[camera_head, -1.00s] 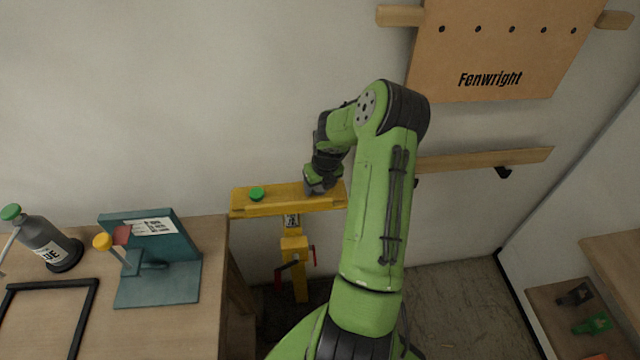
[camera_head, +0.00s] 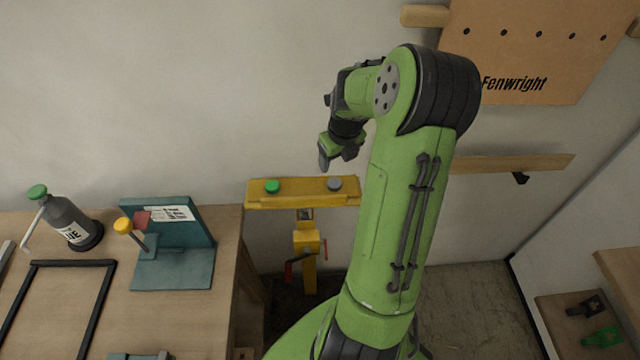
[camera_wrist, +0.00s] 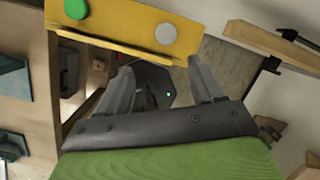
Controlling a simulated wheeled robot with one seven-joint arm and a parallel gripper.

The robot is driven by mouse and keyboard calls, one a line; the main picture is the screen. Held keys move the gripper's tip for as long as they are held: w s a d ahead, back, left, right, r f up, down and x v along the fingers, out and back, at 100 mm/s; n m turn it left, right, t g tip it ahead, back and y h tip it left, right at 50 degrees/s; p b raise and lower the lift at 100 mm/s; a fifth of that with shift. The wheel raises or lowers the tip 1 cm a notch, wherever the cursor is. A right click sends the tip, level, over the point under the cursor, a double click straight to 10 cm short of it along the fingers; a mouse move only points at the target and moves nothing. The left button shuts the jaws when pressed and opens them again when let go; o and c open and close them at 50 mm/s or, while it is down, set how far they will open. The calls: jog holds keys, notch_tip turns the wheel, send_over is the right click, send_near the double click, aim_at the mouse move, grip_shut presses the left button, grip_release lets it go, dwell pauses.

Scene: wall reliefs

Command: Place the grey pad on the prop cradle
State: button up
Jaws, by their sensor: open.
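The prop cradle is a yellow beam (camera_head: 310,195) on a yellow post by the wall; it also shows at the top of the wrist view (camera_wrist: 120,25). The round grey pad (camera_head: 334,184) lies on the right part of the beam, and shows clear of the fingers in the wrist view (camera_wrist: 166,34). A round green pad (camera_head: 272,186) lies on the left part of the beam, also in the wrist view (camera_wrist: 75,8). My gripper (camera_head: 333,158) is open and empty, above the beam near the grey pad. Its two fingers stand apart in the wrist view (camera_wrist: 158,70).
A workbench at the left holds a bottle (camera_head: 70,222), a teal stand (camera_head: 175,262) and a black frame (camera_head: 112,290). A wooden rail (camera_head: 510,163) and a brown Fenwright board (camera_head: 530,50) are on the wall at right. A low shelf (camera_head: 570,315) stands at lower right.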

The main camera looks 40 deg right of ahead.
jog(key=s+a+r+n+h, duration=0.1)
jog(key=a+r+n, duration=0.5)
jog(key=a+n, duration=0.25)
jog(key=s+a+r+n, duration=0.2)
jog(key=a+r+n, duration=0.3)
jog(key=a+n, duration=0.35)
jog(key=s+a+r+n+t+y, duration=0.2)
jog(key=s+a+n, duration=0.9)
jog(key=n, duration=1)
notch_tip(320, 180, up, 2)
jog(key=shift+s+n+t, duration=0.3)
jog(key=shift+s+t, duration=0.2)
jog(key=shift+s, duration=0.4)
jog(key=shift+a, duration=0.1)
